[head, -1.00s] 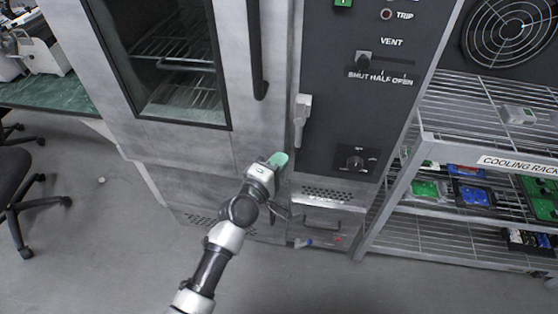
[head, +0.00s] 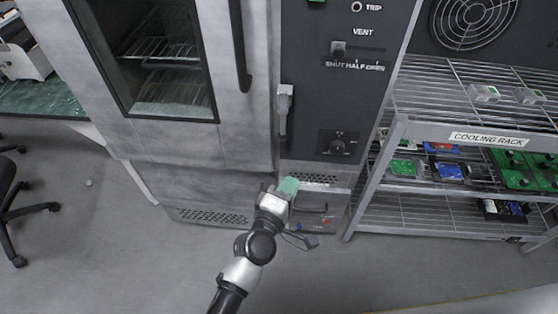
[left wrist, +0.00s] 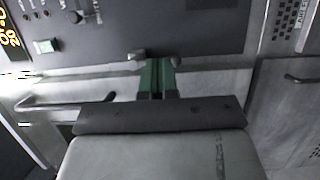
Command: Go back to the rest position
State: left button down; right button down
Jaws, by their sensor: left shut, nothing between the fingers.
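My left gripper (head: 288,187) is in front of the lower part of the oven, below its dark control panel (head: 345,100). Its green fingers are together with nothing between them, and they also show in the left wrist view (left wrist: 157,78). In that view the oven front and a bar handle (left wrist: 65,103) lie beyond the fingers. My left arm comes up from the bottom of the head view. My right gripper is in neither view.
The oven door (head: 180,60) with its window is shut. At right stands a wire cooling rack (head: 398,128) with green and blue items on its shelves. At left are a green-topped bench (head: 40,98) and a black chair (head: 8,190). The floor (head: 120,255) between is mostly clear.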

pick_arm(q)
jog(key=s+a+f+m+g+y, duration=0.1)
jog(key=s+a+f+m+g, duration=0.2)
jog(key=f, duration=0.6)
jog(key=s+a+f+m+g+y, duration=0.15)
jog(key=s+a+f, duration=0.25)
jog(key=f, duration=0.6)
jog(key=s+a+f+m+g+y, duration=0.2)
jog(key=s+a+f, duration=0.15)
jog(key=f, duration=0.55)
jog(key=s+a+f+m+g+y, duration=0.1)
jog(key=s+a+f+m+g, duration=0.1)
jog(key=s+a+f, duration=0.3)
jog(key=s+a+f+m+g+y, duration=0.2)
jog(key=s+a+f, duration=0.4)
jog(key=s, duration=0.7)
jog(key=s+a+f+m+g+y, duration=0.1)
jog(key=s+a+f+m+g, duration=0.3)
jog(key=s, duration=0.6)
jog(key=a+f, duration=0.2)
jog(key=a, duration=0.1)
jog(key=shift+a+y, duration=0.25)
jog(key=shift+y, duration=0.1)
